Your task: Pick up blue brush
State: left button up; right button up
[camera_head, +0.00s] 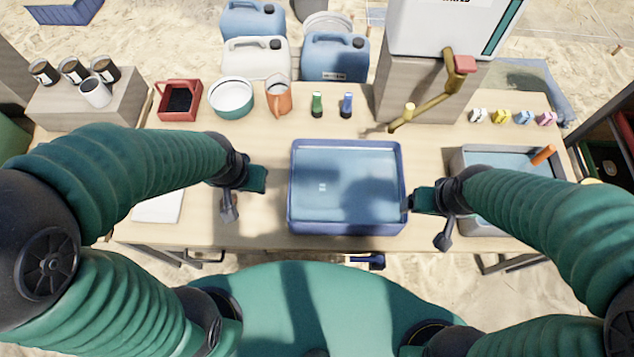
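The blue brush (346,105) stands at the back of the table, right of a similar green brush (317,104) and left of the grey block. My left gripper (257,179) hovers over the table left of the blue tray, nearer to me than the brush and well apart from it. My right gripper (424,201) is by the right edge of the tray, also apart from the brush. I see nothing held in either gripper. The fingers are too small and angled to show whether they are open.
The blue tray (398,160) fills the middle front of the wooden table. An orange jug (279,100), a round bowl (231,99) and a red basket (180,87) stand back left. A brass lever (425,108) juts out back right. A grey basin (462,160) is at right.

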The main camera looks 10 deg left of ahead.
aim_at(347, 108)
jog(key=l+u, duration=0.1)
jog(key=u, duration=0.3)
jog(key=i+l+u, duration=0.1)
jog(key=u, duration=0.3)
jog(key=l+u, duration=0.15)
jog(key=u, duration=0.2)
jog(key=l+u, duration=0.15)
jog(key=u, duration=0.25)
